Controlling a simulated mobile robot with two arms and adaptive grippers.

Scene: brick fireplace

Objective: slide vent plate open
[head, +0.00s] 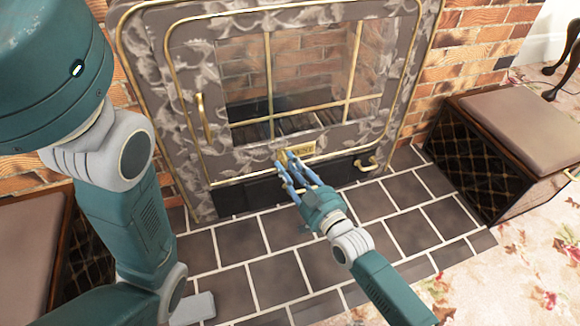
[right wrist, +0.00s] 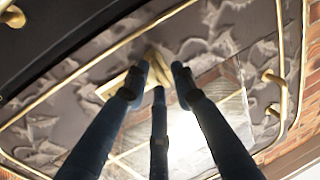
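The gold vent plate (head: 304,149), lettered VENT, sits on the lower frame of the fireplace door, below the glass. My right gripper (head: 285,160) reaches up to the plate's left end, with its blue fingers pointing at it. In the right wrist view, the three dark fingers (right wrist: 162,72) converge at the gold plate (right wrist: 112,87), with a raised gold part of it between and behind the tips. The tips stand slightly apart; whether they press on that part is unclear. My left arm is at the left of the head view, and its gripper is outside the picture.
The fireplace door has a gold handle (head: 203,120) at left and a gold-trimmed marbled frame. A smaller gold handle (head: 367,163) is at lower right. Dark hearth tiles (head: 240,239) lie below. A cushioned bench (head: 520,130) stands at right, and another (head: 30,235) at left.

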